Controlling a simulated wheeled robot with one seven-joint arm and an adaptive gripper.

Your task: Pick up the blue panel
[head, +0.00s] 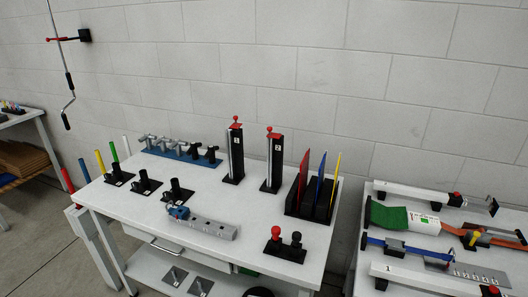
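The blue panel (319,177) is a thin upright sheet standing in a black slotted rack (306,215) at the right end of the white table. It leans slightly and sits between a red panel (304,172) on its left and a yellow panel (335,176) on its right. Its lower part is hidden in the rack. My gripper is not in view.
Two black towers (235,152) with red tops stand left of the rack. Red and black knobs (285,246) stand at the table's (200,255) front right, a grey power strip (210,228) in the middle. A second table (349,262) with tools is at right.

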